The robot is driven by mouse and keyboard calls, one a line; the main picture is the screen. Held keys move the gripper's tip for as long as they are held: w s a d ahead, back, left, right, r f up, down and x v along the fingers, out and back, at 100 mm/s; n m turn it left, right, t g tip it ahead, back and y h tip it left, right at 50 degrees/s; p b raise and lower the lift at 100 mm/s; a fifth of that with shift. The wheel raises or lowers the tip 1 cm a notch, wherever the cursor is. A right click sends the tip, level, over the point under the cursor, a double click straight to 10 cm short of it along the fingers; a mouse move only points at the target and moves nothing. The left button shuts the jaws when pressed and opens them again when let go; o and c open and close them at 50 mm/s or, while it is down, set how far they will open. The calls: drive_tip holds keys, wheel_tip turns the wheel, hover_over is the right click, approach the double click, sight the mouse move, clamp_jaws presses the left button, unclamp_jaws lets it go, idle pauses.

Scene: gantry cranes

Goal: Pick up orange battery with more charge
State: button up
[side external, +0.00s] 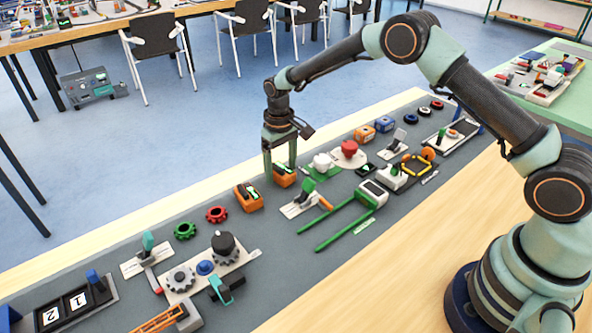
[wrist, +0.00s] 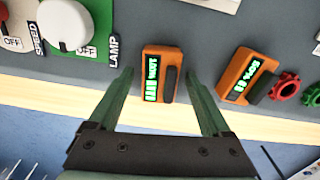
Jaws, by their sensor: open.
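Two orange batteries with green displays lie on the grey mat. In the wrist view one battery (wrist: 149,66) reads what looks like 100% with a full row of green bars. The other battery (wrist: 240,82), to its right, reads about 50% with fewer bars. In the side view the fuller battery (side external: 285,181) is under my gripper (side external: 280,172), and the half-charged battery (side external: 247,198) lies to its left. My gripper is open, with its fingers on either side of the fuller battery in the wrist view (wrist: 161,80). I cannot tell whether they touch it.
Red (side external: 216,214) and green (side external: 185,231) gears lie left of the batteries. A white knob on a green lamp plate (side external: 322,168) and a lever switch (side external: 300,205) are close to the right. The mat's bare edge and wooden table border run behind the batteries.

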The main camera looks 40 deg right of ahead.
drive_tip(key=c, duration=1.2)
drive_tip(key=shift+r, duration=0.15)
drive_tip(key=shift+r, duration=3.65)
drive_tip(key=shift+r, duration=0.1)
